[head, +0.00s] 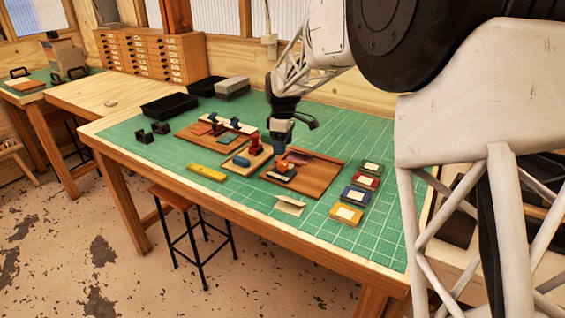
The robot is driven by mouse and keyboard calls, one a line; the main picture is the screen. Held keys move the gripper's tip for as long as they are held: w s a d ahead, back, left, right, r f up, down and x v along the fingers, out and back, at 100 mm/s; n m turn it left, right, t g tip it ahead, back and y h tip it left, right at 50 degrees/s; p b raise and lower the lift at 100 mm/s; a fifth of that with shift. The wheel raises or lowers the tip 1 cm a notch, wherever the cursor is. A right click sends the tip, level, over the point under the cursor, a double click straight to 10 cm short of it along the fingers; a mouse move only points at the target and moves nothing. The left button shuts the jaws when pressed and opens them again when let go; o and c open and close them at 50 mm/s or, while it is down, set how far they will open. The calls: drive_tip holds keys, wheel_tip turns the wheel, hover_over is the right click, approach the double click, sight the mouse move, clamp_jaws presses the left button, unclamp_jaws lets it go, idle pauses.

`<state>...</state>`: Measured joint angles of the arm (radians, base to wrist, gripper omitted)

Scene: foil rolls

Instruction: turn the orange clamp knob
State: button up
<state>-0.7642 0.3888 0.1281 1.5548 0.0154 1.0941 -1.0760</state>
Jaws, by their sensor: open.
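A small red-orange upright part (255,146) stands on a small wooden base (238,164) near the middle of the green bench mat; it looks like the orange clamp knob, but it is too small to be sure. My gripper (281,146) points down just right of it, over the left edge of a brown wooden board (322,176). The gripper appears apart from the red-orange part. It is open and seems empty; its fingertips are small and dark here. A dark block with a pale top (284,171) lies on the board below the gripper.
A second board (190,134) with blue and orange parts lies behind left. A yellow piece (207,173) lies in front. Several coloured packs (346,214) line the right. Black trays (170,106) and a grey box (232,88) stand at the back. The mat's front left is clear.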

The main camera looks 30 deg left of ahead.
sight(282, 163)
drive_tip(key=shift+s+f, duration=0.1)
drive_tip(key=shift+f, duration=3.4)
drive_tip(key=c, duration=0.9)
